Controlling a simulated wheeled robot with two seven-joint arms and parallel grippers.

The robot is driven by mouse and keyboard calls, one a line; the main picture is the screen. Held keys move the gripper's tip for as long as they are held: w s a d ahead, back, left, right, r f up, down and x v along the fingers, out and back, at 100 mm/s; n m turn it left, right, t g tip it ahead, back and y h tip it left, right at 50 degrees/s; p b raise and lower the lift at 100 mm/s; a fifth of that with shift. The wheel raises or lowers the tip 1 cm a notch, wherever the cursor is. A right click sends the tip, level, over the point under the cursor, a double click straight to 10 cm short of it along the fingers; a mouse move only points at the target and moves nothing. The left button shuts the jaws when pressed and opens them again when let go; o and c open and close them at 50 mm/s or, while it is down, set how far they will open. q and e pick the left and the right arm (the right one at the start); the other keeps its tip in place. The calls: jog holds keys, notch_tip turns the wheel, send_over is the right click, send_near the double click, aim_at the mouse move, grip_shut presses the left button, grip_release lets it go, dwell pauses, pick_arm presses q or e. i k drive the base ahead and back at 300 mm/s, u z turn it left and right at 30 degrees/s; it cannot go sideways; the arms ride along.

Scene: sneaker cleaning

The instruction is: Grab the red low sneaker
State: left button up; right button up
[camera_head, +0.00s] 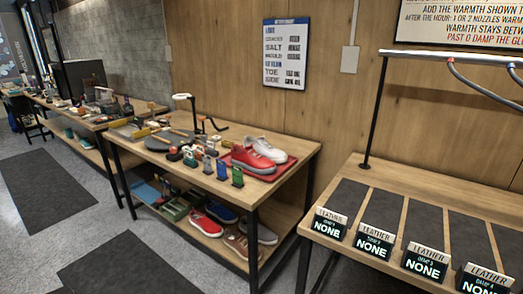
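A red sneaker (252,160) with a pale sole sits on a red tray (288,164) on the workbench in the middle. A white sneaker (270,148) sits right behind it on the same tray. Another red sneaker (206,223) with a white sole lies on the lower shelf of that bench. I cannot tell from this distance which red one is the low sneaker. Neither of my grippers is in view.
The shelf also holds blue (221,211), brown (241,244) and grey (262,231) sneakers. Bottles (222,171) and tools crowd the bench top. At right, a table (408,205) carries dark mats, "NONE" signs (330,224) and a metal rail (450,57). Grey floor (195,262) lies in front.

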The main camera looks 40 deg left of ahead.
aim_at(247, 158)
jog(key=u, duration=0.7)
jog(key=i, duration=1.05)
jog(key=z, duration=0.05)
